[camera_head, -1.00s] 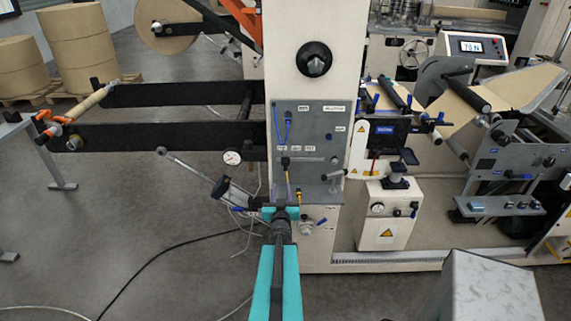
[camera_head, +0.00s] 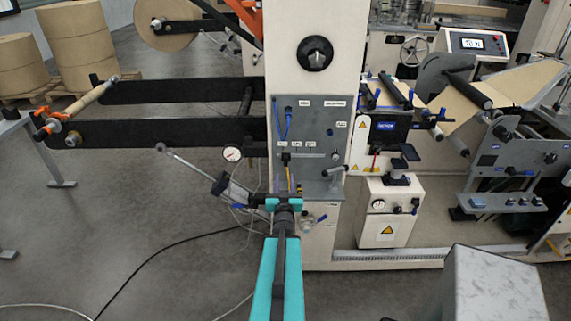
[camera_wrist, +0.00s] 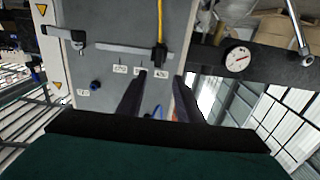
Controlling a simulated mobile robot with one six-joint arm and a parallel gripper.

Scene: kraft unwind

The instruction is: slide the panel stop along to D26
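The panel stop (camera_head: 286,158) is a small black block at the left part of a grey rail (camera_head: 312,156) on the machine's grey panel. In the wrist view, which looks turned over, the stop (camera_wrist: 161,49) sits on the rail (camera_wrist: 115,48) at the end of a yellow line. Several small white labels (camera_wrist: 120,69) line the rail; their text is too small to read surely, so I cannot tell which is D26. My gripper (camera_head: 287,188) is below the stop in the head view. Its two dark fingers (camera_wrist: 158,88) are apart, with nothing between them, short of the rail.
A round gauge (camera_head: 232,154) and a tilted cylinder with a rod (camera_head: 232,190) are left of my gripper. A lever handle (camera_head: 333,170) is at the panel's lower right. A valve fitting (camera_head: 308,220) is close on the right. Open floor lies at lower left.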

